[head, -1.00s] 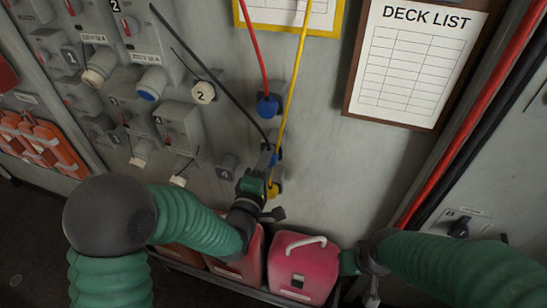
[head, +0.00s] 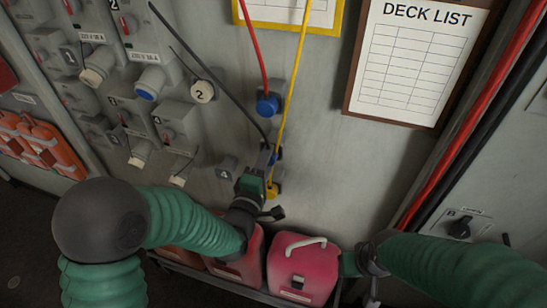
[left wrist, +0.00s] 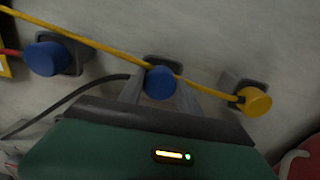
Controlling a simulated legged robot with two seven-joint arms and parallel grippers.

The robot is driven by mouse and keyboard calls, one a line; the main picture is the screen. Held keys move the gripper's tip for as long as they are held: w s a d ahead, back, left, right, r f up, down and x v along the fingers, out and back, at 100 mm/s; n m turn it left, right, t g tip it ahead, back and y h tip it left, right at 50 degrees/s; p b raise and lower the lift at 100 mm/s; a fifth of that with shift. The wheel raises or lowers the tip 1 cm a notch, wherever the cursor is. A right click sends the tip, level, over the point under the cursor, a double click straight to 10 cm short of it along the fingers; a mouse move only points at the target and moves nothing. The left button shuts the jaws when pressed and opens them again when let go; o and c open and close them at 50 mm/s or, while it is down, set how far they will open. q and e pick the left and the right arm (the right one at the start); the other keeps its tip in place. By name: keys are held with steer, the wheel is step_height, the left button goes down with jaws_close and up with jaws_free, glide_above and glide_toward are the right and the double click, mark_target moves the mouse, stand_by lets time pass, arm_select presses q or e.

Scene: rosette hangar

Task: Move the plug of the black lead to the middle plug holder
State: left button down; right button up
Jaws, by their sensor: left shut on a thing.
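The black lead (head: 208,78) runs down the wall to a blue plug (left wrist: 160,83) at the middle plug holder (left wrist: 163,61). In the left wrist view the plug sits between the fingers of my left gripper (left wrist: 160,92), which is shut on it. The holder is right behind the plug; I cannot tell whether the plug is fully seated. In the head view my left gripper (head: 268,165) hides most of that plug and holder. My right gripper (head: 371,292) is low by the pink can, partly cut off by the bottom edge; its fingers are unclear.
A red lead's blue plug (head: 268,104) is in the holder above, and a yellow plug (head: 272,190) in the one below. The taut yellow lead (head: 291,90) passes close to the middle holder. Pink cans (head: 301,266) stand below. Sockets (head: 150,82) line the wall at left.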

arm_select(q)
steer(key=shift+w, duration=0.1)
steer(key=c, duration=0.7)
jaws_free()
steer(key=shift+c, duration=0.2)
